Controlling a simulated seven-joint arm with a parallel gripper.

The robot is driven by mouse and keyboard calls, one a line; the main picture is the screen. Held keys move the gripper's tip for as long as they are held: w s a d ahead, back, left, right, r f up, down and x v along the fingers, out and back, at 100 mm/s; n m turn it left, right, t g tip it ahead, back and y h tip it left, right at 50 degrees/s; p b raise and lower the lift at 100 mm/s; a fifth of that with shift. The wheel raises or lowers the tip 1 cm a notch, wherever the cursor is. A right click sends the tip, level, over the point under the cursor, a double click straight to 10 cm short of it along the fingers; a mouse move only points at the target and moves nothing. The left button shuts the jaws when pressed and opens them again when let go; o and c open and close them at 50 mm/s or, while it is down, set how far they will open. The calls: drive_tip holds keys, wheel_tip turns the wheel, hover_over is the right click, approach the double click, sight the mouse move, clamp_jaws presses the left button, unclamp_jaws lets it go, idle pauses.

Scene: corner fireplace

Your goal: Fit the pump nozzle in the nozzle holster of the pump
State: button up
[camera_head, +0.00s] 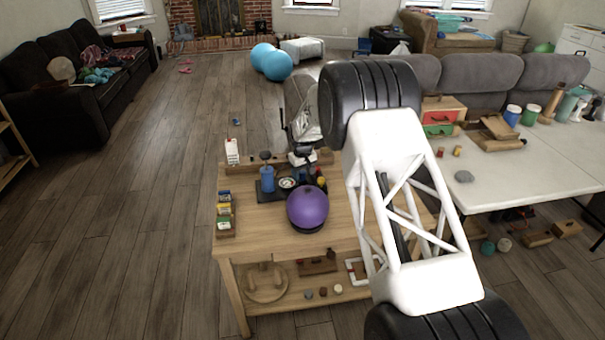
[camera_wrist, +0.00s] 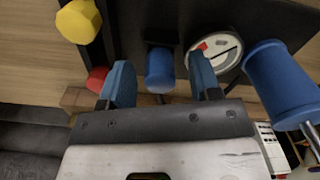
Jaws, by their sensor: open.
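The pump has a blue cylinder with a metal rod (camera_wrist: 280,85) and a round white gauge (camera_wrist: 215,50) on a black base. In the head view the blue cylinder (camera_head: 267,180) stands at the table's left, with the gauge (camera_head: 286,183) to its right. A short blue cylindrical piece (camera_wrist: 159,70), perhaps the nozzle's grip, shows between my fingers. My gripper (camera_wrist: 162,82) is open, with one blue-padded finger on each side of that piece; contact cannot be told. In the head view my gripper (camera_head: 303,157) is above the base's rear. I cannot make out the holster.
A yellow knob (camera_wrist: 79,21) and a red one (camera_wrist: 97,79) stand beside the fingers. A purple ball (camera_head: 308,207) sits in front of the pump on the wooden table (camera_head: 259,229). A white carton (camera_head: 232,151) stands at the table's back left.

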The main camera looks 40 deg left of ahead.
drive_tip(key=shift+r, duration=0.15)
drive_tip(key=shift+r, duration=3.75)
